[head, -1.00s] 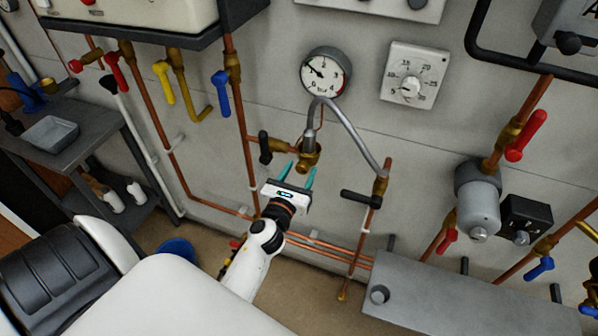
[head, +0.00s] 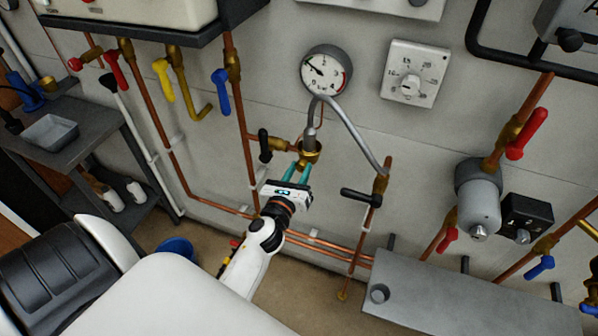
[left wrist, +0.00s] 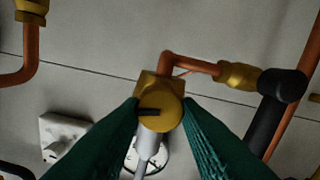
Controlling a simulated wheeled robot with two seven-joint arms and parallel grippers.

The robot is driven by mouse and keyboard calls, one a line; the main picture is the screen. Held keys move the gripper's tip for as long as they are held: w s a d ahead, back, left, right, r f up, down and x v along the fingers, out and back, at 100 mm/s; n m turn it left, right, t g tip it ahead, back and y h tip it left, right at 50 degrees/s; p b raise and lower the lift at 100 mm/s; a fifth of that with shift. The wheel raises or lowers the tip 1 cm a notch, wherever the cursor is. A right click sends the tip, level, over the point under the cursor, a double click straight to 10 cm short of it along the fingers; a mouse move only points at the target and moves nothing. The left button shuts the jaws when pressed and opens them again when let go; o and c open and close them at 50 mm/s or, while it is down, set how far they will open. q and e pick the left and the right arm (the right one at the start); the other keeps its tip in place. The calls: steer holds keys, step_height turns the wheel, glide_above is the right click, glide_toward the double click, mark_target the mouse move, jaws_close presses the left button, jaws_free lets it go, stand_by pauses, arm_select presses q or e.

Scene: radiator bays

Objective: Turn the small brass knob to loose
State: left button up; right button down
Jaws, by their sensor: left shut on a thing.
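The small brass knob (left wrist: 160,112) is a round brass cap with a dark slot or mark on its face. It sits on a brass fitting at the lower end of the grey hose, below the pressure gauge. In the head view the brass fitting (head: 310,152) shows just beyond my fingertips. My left gripper (head: 303,170) has its teal fingers on either side of the knob. In the left wrist view the green fingertips (left wrist: 160,106) touch the knob's left and right sides, shut on it. My right gripper is not in view.
The grey braided hose (head: 352,135) arches from the fitting to a copper pipe on the right. Black lever handles (head: 264,146) and (head: 361,197) flank the fitting. The gauge (head: 326,71) and dial (head: 412,78) are above. A grey box (head: 460,300) stands low at right.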

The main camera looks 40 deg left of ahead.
arm_select(q)
steer(key=n, duration=0.4)
steer(key=shift+n, duration=0.3)
steer(key=n, duration=0.4)
steer(key=shift+a+f+n+b, duration=0.1)
steer(key=shift+n+b, duration=0.2)
steer(key=n, duration=0.3)
steer(key=shift+n, duration=0.3)
steer(key=n, duration=0.4)
steer(key=shift+n, duration=0.3)
steer(key=n+p, duration=0.1)
steer(key=n, duration=0.2)
steer(key=shift+f+n, duration=0.1)
steer(key=shift+n, duration=0.2)
steer(key=n+p, duration=0.1)
steer(key=n, duration=0.3)
steer(key=shift+n, duration=0.3)
steer(key=n+p, duration=0.1)
steer(key=n, duration=0.3)
steer(key=shift+f, duration=0.1)
steer(key=shift+n+p, duration=0.3)
steer(key=shift+n, duration=1.5)
steer(key=shift+f+n, duration=0.1)
steer(key=shift+n, duration=0.2)
